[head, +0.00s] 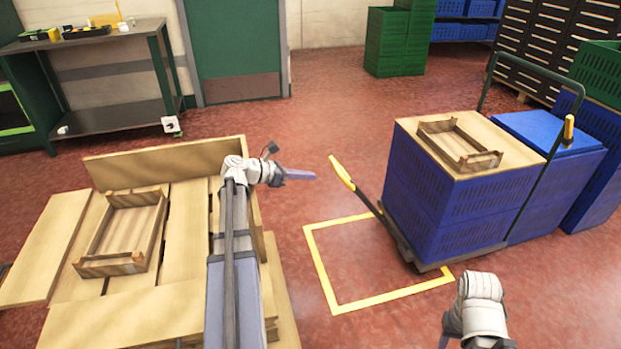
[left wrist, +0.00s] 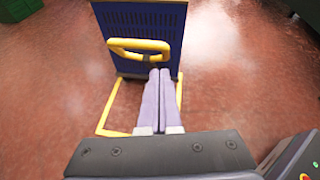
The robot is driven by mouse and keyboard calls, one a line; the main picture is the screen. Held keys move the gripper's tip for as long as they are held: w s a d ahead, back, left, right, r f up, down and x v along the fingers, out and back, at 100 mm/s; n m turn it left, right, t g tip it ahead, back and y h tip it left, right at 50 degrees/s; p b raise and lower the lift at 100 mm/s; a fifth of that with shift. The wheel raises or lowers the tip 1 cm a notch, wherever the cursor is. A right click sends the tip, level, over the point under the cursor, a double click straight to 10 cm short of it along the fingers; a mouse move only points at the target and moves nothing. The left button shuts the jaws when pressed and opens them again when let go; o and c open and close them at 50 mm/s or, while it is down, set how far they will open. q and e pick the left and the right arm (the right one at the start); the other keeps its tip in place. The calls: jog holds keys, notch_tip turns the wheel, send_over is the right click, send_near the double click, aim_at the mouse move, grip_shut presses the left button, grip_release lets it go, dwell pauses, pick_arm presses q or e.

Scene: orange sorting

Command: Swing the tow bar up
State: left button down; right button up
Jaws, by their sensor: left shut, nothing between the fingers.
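The tow bar (head: 367,198) slants up and left from the low front edge of a cart (head: 432,266), with a yellow handle (head: 342,172) at its free end. In the left wrist view the handle is a yellow loop (left wrist: 113,48) in front of the blue crates. My left gripper (head: 314,175) is shut and empty. In the head view its fingertips are just left of the handle; in the left wrist view the fingers (left wrist: 160,72) point at the bar just below the loop. I cannot tell whether they touch. My right gripper is mostly cut off at the bottom right.
The cart carries blue crates (head: 425,200), a wooden board and a small wooden tray (head: 437,128). A yellow floor outline (head: 318,268) lies in front of it. A wooden table with another tray (head: 158,240) stands left. Red floor is open between table and cart.

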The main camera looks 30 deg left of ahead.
pick_arm(q)
jog(key=b+x, duration=0.2)
jog(key=x, duration=0.6)
pick_arm(e)
notch_tip(320, 180, down, 3)
jog(key=shift+r, duration=0.1)
pick_arm(q)
jog(key=shift+r, duration=0.1)
pick_arm(e)
jog(key=shift+d, duration=0.1)
